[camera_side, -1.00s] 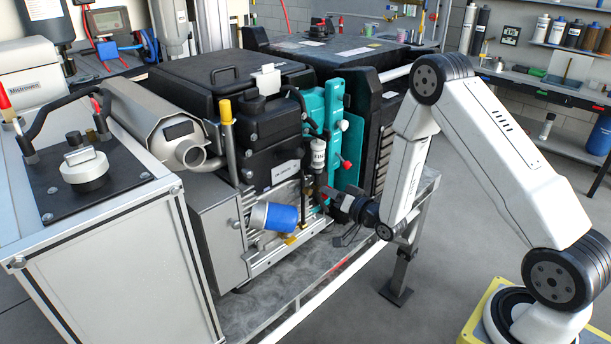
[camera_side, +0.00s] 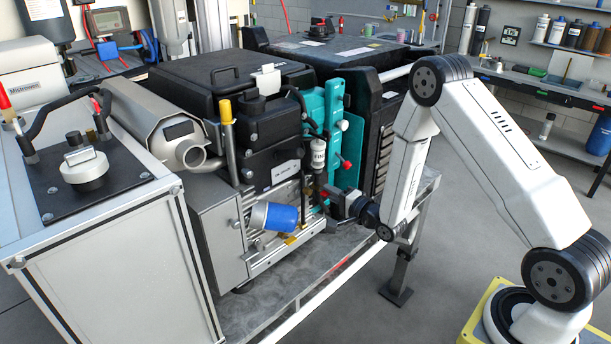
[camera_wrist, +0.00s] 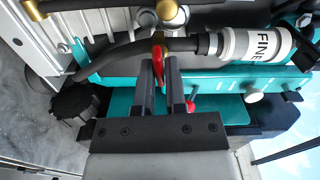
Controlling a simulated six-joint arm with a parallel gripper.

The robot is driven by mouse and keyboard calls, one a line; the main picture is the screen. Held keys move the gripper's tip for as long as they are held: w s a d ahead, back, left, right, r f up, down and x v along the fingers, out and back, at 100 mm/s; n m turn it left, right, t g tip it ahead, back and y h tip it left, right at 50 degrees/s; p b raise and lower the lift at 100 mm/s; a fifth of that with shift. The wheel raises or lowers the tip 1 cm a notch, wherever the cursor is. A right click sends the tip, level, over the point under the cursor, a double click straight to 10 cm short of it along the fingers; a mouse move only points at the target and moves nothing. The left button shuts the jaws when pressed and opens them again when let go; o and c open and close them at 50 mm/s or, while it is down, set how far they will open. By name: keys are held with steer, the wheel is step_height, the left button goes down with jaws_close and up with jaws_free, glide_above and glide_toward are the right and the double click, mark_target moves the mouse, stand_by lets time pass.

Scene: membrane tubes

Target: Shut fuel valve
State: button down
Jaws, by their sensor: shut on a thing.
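The fuel valve (camera_wrist: 158,38) is a brass fitting on the dark fuel hose in the wrist view, with a red lever (camera_wrist: 158,65). My gripper (camera_wrist: 160,67) is shut on this red lever, one dark finger on each side. In the side view my gripper (camera_side: 331,196) reaches in from the right at the engine's front, below the white filter (camera_side: 318,154). The fingers partly hide the lever, and the valve body is hard to make out there.
The white filter marked "FINE" (camera_wrist: 252,45) joins the hose right of the valve. A red knob (camera_wrist: 190,105) on the teal panel (camera_wrist: 215,84) sits close to my fingers. A black ribbed cap (camera_wrist: 75,103) is to the left. A blue cylinder (camera_side: 281,218) sticks out nearby.

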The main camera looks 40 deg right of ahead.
steer(key=shift+m, duration=0.6)
steer(key=c, duration=0.7)
jaws_free()
steer(key=shift+c, duration=0.2)
steer(key=shift+s, duration=0.1)
steer(key=s, duration=0.7)
steer(key=shift+s, duration=0.35)
steer(key=shift+w, duration=0.15)
